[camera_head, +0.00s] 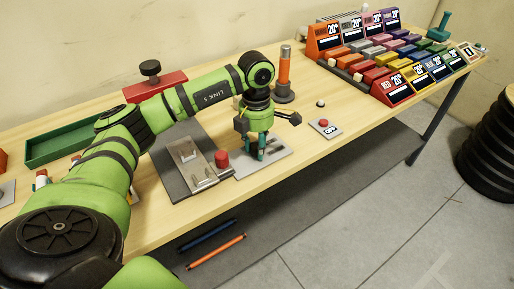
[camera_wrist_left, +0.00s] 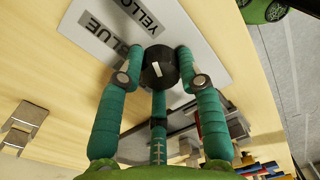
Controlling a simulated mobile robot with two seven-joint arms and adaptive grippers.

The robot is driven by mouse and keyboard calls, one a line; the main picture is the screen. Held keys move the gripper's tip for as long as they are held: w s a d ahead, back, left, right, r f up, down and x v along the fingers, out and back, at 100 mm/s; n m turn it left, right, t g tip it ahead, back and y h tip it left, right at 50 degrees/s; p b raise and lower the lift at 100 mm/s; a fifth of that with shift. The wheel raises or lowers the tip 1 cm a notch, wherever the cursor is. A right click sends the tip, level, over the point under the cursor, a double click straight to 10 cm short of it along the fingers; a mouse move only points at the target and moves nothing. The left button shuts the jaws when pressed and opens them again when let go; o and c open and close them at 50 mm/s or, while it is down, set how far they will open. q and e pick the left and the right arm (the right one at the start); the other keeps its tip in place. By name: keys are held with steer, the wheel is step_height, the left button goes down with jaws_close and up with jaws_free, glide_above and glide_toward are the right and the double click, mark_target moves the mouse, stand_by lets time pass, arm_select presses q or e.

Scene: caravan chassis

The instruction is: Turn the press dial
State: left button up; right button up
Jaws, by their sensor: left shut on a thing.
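The dial (camera_wrist_left: 159,68) is a round black knob with a white mark, on a pale plate (camera_wrist_left: 205,25) labelled BLUE and YELLOW, in the left wrist view. The plate (camera_head: 278,158) also shows in the head view, where my gripper hides the dial. My left gripper (camera_wrist_left: 158,75) points down with its teal fingers shut around the dial; it also shows in the head view (camera_head: 261,153). A grey device with a red knob (camera_head: 222,158) stands just left of the gripper. My right gripper is not in view.
A small plate marked OFF with a red button (camera_head: 324,127) lies to the right. An orange cylinder on a dark base (camera_head: 284,72) stands behind. Coloured blocks in labelled racks (camera_head: 385,55) fill the far right. A green tray (camera_head: 70,140) lies left.

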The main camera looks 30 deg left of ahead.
arm_select(q)
steer(key=shift+m, duration=0.5)
steer(key=o, duration=1.1)
steer(key=shift+o, duration=0.2)
steer(key=shift+r, duration=0.3)
step_height(320, 180, up, 11)
steer(key=shift+a+r, duration=0.15)
steer(key=shift+r, duration=0.05)
steer(key=shift+w, duration=0.1)
